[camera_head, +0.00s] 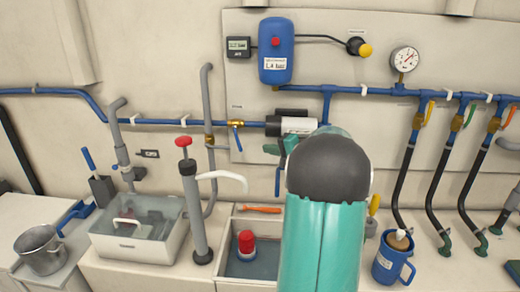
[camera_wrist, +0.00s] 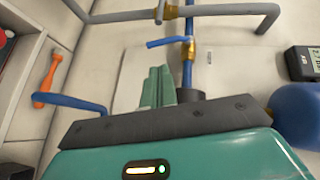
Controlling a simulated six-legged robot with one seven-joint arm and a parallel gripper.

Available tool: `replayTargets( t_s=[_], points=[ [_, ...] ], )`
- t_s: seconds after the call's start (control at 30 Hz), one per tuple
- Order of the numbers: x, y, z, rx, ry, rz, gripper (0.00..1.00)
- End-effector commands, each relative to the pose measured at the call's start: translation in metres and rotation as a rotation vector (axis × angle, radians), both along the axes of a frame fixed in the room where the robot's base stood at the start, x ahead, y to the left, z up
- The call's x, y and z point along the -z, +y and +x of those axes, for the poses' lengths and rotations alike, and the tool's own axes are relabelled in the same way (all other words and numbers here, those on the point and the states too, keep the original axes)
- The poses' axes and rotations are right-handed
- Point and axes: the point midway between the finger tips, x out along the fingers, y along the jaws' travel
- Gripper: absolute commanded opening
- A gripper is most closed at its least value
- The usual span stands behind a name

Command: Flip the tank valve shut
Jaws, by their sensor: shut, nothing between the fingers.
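A brass valve with a blue lever (camera_head: 237,136) sits on the blue pipe left of the black and white cylinder (camera_head: 297,125). Its lever hangs down, across the pipe. In the wrist view this blue lever (camera_wrist: 166,42) points left from its brass body, beyond my fingertips and apart from them. My gripper (camera_head: 283,146) is in front of the cylinder, its teal fingers shut and empty; they also show in the wrist view (camera_wrist: 158,86). A second blue handle (camera_head: 277,182) hangs below the cylinder. No label shows which is the tank valve.
A blue tank (camera_head: 277,65) and gauge (camera_head: 404,60) are on the wall. Several hoses with coloured valve levers hang at right. A hand pump (camera_head: 193,200), a sink basin (camera_head: 130,240) and a blue mug (camera_head: 393,258) stand on the bench. My arm hides the bench's middle.

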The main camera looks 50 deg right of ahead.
Motion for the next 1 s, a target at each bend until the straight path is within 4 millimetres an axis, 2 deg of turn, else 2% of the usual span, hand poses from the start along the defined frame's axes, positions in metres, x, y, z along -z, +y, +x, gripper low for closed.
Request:
replayTargets(
  t_s=[0.1,0.3,1.0],
  points=[
    [-0.004,-0.002,-0.018,0.001,-0.001,0.001,0.0],
    [-0.007,-0.002,-0.032,0.0,0.0,0.001,0.0],
    [-0.007,-0.002,-0.035,0.0,0.0,0.001,0.0]
  ],
)
